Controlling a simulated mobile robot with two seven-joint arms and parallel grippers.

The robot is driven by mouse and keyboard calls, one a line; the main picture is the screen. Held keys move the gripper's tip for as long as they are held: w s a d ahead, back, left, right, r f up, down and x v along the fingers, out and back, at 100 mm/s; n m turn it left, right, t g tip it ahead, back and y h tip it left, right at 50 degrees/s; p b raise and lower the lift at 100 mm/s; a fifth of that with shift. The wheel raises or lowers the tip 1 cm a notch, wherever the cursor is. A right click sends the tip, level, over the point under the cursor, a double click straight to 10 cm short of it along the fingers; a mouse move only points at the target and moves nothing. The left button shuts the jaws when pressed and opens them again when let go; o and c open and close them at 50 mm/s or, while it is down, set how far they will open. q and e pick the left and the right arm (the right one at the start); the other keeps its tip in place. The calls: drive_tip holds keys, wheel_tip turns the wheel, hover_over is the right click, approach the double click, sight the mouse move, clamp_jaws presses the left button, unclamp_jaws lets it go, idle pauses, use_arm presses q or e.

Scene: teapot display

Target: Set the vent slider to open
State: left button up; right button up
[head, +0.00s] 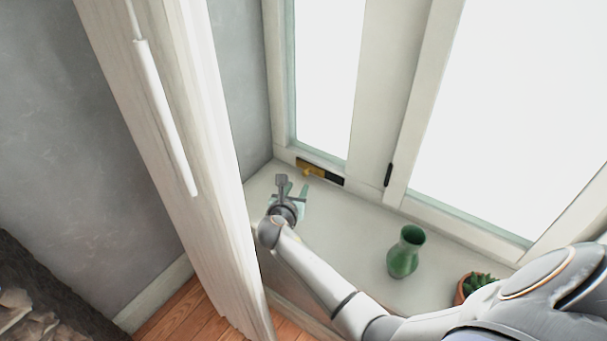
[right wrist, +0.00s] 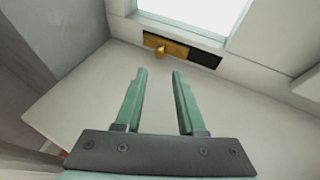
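The vent slider is a small brass piece with a knob (head: 309,171) on a dark slot (head: 333,179) low on the window frame, at the back left of the sill in the head view. In the right wrist view the brass slider (right wrist: 165,45) covers the left part of the slot and the dark part (right wrist: 206,60) shows at its right. My right gripper (head: 292,188) is over the sill in front of the slider. Its green fingers (right wrist: 158,75) are apart with nothing between them, and do not touch the knob. My left gripper is not in view.
A green vase (head: 405,254) and a potted succulent (head: 477,287) stand on the white sill (head: 350,232), right of my arm. The sill between gripper and slider is clear.

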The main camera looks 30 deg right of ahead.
sight(305, 174)
drive_tip(key=b+x, duration=0.6)
drive_tip(key=x, duration=0.2)
drive_tip(key=shift+s+f+b, duration=0.1)
drive_tip(key=shift+f+b, duration=0.05)
drive_tip(key=shift+b, duration=0.25)
drive_tip(key=shift+b+x, duration=1)
drive_tip(key=shift+r, duration=0.25)
clamp_jaws()
